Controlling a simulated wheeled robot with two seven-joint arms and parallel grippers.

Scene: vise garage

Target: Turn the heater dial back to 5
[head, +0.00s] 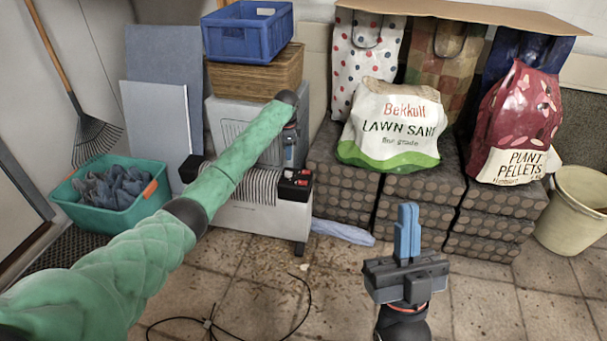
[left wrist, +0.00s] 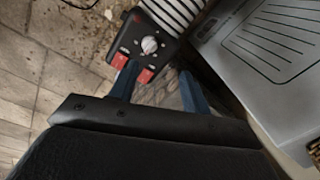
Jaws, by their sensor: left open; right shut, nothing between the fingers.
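The heater (head: 265,218) is a low pale unit with ribs along its top and a black control panel (head: 295,184) at its right end. In the left wrist view the panel (left wrist: 132,58) carries a round pale dial (left wrist: 149,45) and two red switches (left wrist: 146,76). The number at the dial's pointer is too small to read. My left gripper (left wrist: 158,85) is open and empty; its blue fingers are just short of the panel, apart from the dial. In the head view it hangs above the panel, partly hidden by my arm. My right gripper (head: 408,232) is shut and empty, pointing up.
A grey vented box (left wrist: 265,45) stands close behind the heater, with a wicker basket (head: 255,72) and blue crate (head: 247,33) on top. A teal tub (head: 112,210) is left. Patterned blocks (head: 410,195) bearing bags stand right. A black cable (head: 225,325) lies on the floor.

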